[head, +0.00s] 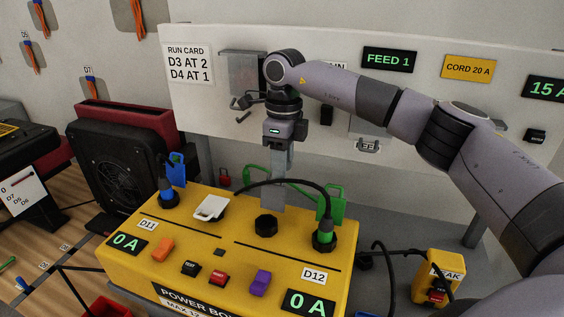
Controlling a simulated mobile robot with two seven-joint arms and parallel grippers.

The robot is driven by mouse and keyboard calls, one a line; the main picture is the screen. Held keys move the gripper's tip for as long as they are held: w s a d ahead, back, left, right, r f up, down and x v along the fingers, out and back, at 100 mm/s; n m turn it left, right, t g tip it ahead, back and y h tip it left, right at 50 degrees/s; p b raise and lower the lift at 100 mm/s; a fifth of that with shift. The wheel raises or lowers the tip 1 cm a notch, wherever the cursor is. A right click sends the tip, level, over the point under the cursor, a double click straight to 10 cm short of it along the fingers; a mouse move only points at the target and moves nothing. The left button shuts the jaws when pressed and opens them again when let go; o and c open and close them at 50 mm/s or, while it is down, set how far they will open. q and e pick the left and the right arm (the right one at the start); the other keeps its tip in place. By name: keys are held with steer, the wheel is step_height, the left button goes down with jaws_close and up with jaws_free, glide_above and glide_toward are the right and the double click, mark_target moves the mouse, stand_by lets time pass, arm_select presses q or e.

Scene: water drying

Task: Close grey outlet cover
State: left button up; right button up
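My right gripper (281,178) points down over the back of the yellow power box (190,245). Below its body is an upright grey slab (272,196), standing behind a black round outlet (266,225). It looks like the raised grey cover, but my fingers and the cover are hard to tell apart in grey. I cannot tell whether the fingers touch it, or whether they are open or shut. The black outlet has no plug in it. My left gripper is out of view.
A white cover (211,207) sits left of the black outlet. A blue plug (168,197) and a green plug (323,236) stand in outlets, with blue (177,167) and green (336,201) raised covers behind. A black cable arches close by my gripper. A white panel (215,112) stands behind.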

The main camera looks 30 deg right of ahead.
steer(key=shift+f, duration=0.2)
jaws_close()
stand_by(1.3)
